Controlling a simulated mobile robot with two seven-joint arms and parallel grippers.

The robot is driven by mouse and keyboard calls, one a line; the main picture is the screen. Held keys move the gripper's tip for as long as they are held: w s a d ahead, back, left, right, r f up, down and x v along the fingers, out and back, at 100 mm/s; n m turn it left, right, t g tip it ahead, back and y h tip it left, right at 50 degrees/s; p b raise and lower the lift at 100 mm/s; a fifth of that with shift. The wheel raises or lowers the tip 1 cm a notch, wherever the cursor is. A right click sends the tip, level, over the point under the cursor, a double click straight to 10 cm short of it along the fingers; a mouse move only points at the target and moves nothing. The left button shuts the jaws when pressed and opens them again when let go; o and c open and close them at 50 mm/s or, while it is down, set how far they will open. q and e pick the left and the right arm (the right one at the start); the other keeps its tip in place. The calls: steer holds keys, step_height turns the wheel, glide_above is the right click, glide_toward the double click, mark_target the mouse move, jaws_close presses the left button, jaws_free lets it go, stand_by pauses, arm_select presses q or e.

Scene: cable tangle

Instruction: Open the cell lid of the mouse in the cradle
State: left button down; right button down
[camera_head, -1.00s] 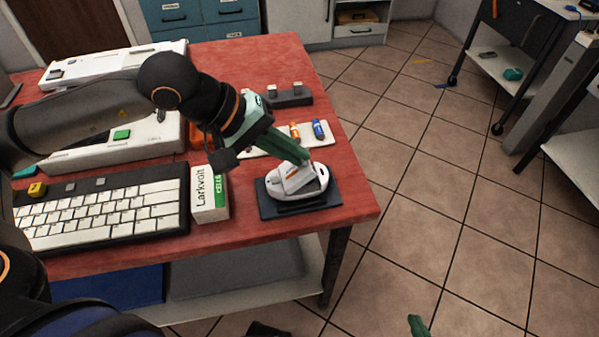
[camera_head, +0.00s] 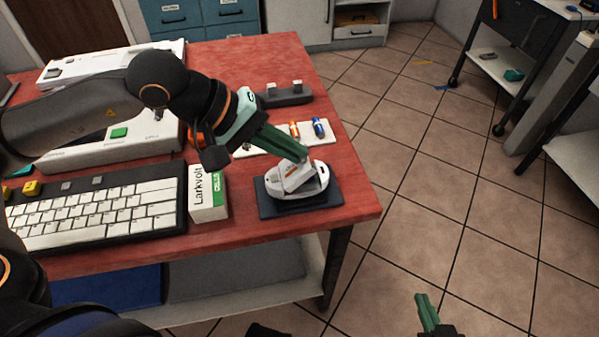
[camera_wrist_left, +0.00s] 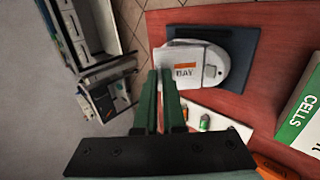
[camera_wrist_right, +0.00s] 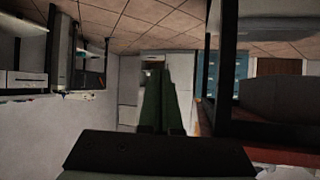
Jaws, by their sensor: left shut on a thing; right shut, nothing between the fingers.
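The white mouse (camera_head: 318,188) sits in the dark cradle (camera_head: 272,208) near the table's right edge. Its white cell lid (camera_head: 297,176) stands tilted up from the body in the head view. In the left wrist view a white panel marked "BAY" with an orange stripe (camera_wrist_left: 186,70) lies by the fingertips. My left gripper (camera_head: 302,157) is shut on the edge of the lid; the fingertips partly hide the contact. My right gripper (camera_head: 421,297) is shut and empty, low over the floor beyond the table; its fingers also show in the right wrist view (camera_wrist_right: 158,72).
A white and green cells box (camera_head: 208,193) stands left of the cradle, beside a keyboard (camera_head: 95,212). Behind the cradle, a white tray (camera_head: 262,145) holds an orange and a blue cell (camera_head: 319,129). A dark block (camera_head: 287,97) lies farther back.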

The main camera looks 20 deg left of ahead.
arm_select(q)
steer(key=shift+s+a+f+b, duration=0.15)
steer(key=shift+f+b, duration=0.05)
steer(key=shift+b, duration=0.5)
steer(key=shift+h+b, duration=0.3)
steer(key=shift+s+a+b, duration=0.1)
steer(key=shift+b, duration=0.3)
steer(key=shift+t+b, duration=0.3)
steer(key=shift+b, duration=0.1)
steer(key=shift+s+a+r+h+b, duration=0.15)
steer(key=shift+h+b, duration=0.15)
steer(key=shift+b, duration=0.15)
arm_select(e)
steer(key=w+r+n+t+y, duration=0.1)
steer(key=r+t, duration=0.3)
steer(key=r, duration=0.7)
steer(key=w+r+n+t+y, duration=0.2)
steer(key=r+t, duration=0.3)
steer(key=r, duration=0.5)
steer(key=shift+a+r+n+y, duration=0.4)
steer(key=shift+n+y, duration=0.2)
steer(key=shift+y, duration=0.1)
steer(key=shift+r+t, duration=0.1)
steer(key=shift+t, duration=0.2)
